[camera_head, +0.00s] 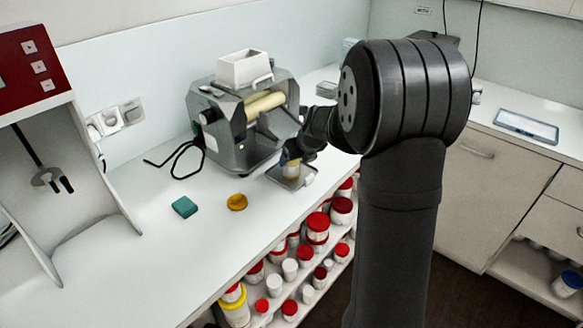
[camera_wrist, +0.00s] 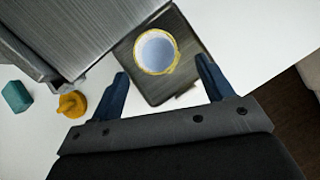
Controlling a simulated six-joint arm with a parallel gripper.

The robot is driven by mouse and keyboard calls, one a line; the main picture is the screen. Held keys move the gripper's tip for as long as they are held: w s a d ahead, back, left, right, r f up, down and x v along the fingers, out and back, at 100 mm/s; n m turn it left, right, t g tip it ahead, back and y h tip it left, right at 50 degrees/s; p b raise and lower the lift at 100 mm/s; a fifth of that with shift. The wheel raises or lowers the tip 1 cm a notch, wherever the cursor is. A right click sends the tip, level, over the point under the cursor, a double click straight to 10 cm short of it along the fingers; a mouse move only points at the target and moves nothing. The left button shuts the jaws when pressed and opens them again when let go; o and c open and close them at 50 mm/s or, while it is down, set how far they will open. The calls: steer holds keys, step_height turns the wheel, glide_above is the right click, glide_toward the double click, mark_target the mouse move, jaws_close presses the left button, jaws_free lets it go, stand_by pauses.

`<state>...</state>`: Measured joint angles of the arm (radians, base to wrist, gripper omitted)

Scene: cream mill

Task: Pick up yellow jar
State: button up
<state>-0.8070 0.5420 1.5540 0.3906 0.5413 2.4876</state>
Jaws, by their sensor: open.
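The yellow-rimmed jar (camera_wrist: 155,52), open at the top with a pale blue-grey inside, stands on a dark grey metal plate (camera_wrist: 152,92) in the wrist view. In the head view the jar (camera_head: 292,168) is small and partly hidden by my gripper. My gripper (camera_wrist: 163,68) is open, with one blue finger to each side in the wrist view. The jar appears ahead of the gap, around and just beyond the fingertips. Nothing is seen between the fingers close to the palm. I cannot tell whether a finger touches the jar.
The grey mill (camera_head: 245,125) stands right behind the plate. A yellow knobbed piece (camera_head: 237,202) and a teal block (camera_head: 185,207) lie on the white counter to the left. A shelf with several red-lidded jars (camera_head: 318,222) is below the counter edge.

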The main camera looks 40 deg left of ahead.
steer(key=shift+x, duration=3.1)
steer(key=shift+a+r, duration=0.1)
steer(key=c, duration=1.1)
